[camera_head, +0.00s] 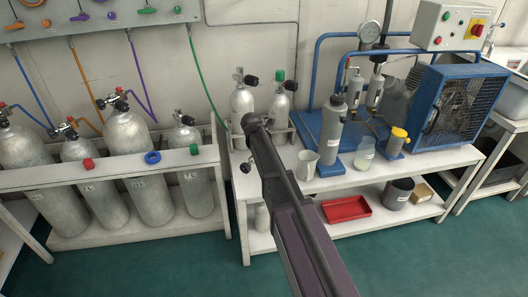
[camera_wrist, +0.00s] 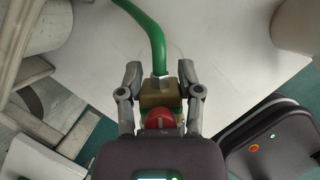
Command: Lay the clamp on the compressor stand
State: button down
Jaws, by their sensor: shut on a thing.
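My gripper is shut on a brass-coloured clamp block (camera_wrist: 158,93) with a red round knob (camera_wrist: 159,120). In the wrist view a finger of my gripper (camera_wrist: 158,95) presses on each side of the block. A green hose (camera_wrist: 152,35) runs up from the block. In the head view my gripper (camera_head: 252,122) is at the left end of the compressor stand (camera_head: 430,163), a white bench; the clamp is hidden there behind my arm. The green hose (camera_head: 205,85) hangs from the wall panel toward it.
The blue compressor (camera_head: 458,104) stands on the right of the stand. Small cylinders (camera_head: 242,103), a beaker (camera_head: 307,162) and a jar (camera_head: 364,153) are also on it. A red tray (camera_head: 346,208) lies on its lower shelf. A rack of large cylinders (camera_head: 127,132) stands left.

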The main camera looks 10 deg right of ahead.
jog(key=shift+f+b, duration=1.95)
jog(key=shift+f, duration=0.25)
jog(key=shift+f+b, duration=0.5)
jog(key=shift+c, duration=0.9)
grip_release()
jog(key=shift+r, duration=0.1)
